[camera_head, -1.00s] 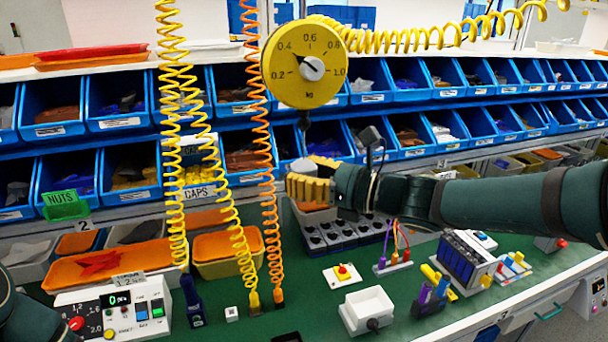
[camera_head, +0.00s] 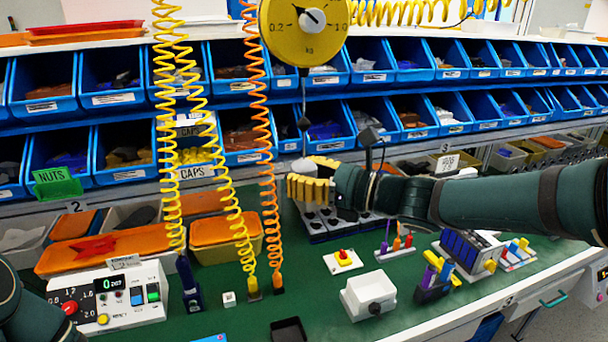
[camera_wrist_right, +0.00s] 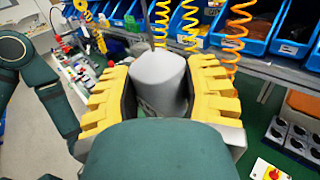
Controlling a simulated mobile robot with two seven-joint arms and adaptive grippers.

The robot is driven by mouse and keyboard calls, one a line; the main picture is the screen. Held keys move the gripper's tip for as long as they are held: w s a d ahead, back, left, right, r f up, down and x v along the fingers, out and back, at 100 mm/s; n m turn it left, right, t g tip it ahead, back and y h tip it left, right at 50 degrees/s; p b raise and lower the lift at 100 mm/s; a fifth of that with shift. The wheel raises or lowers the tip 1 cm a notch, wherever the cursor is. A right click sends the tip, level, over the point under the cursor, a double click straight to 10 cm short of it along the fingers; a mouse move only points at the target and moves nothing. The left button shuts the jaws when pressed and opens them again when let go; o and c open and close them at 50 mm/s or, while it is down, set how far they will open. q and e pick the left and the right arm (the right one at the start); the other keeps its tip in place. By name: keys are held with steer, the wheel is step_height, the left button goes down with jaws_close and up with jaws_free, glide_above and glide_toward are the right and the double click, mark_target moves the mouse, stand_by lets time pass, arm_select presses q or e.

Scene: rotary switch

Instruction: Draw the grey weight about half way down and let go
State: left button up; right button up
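The grey weight (camera_wrist_right: 160,75) is a smooth grey cylinder that fills the space between my right gripper's yellow fingers in the wrist view. My right gripper (camera_wrist_right: 160,92) has its dark inner pads against both sides of it. In the head view the right gripper (camera_head: 310,188) is below the dial, with a pale top of the weight (camera_head: 325,162) showing just above the fingers. The round yellow dial scale (camera_head: 304,35) hangs above, its needle pointing up and left. My left gripper is out of view.
Yellow coiled hoses (camera_head: 172,130) and an orange coiled hose (camera_head: 262,130) hang left of my right gripper. Blue bins (camera_head: 120,95) line the back.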

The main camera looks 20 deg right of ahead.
steer(key=o, duration=0.4)
steer(key=shift+d, duration=0.1)
steer(key=v, duration=1.2)
